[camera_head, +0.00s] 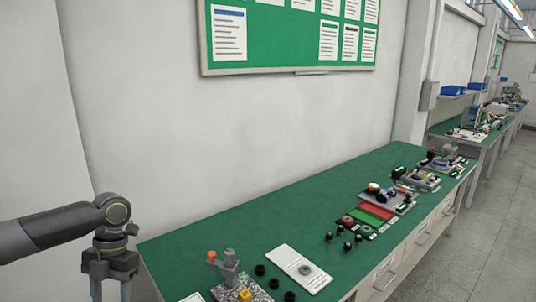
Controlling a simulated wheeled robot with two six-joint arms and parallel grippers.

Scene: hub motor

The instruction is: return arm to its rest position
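My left arm comes in from the left, and my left gripper (110,288) hangs down at the bottom left, beside the near left end of the green-topped workbench (250,222). Its two fingers stand apart with nothing visible between them. The fingertips are close to the bottom edge of the picture. My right arm and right gripper are not in view.
The bench's back-left surface is clear. A wall with a green notice board (270,45) stands behind.

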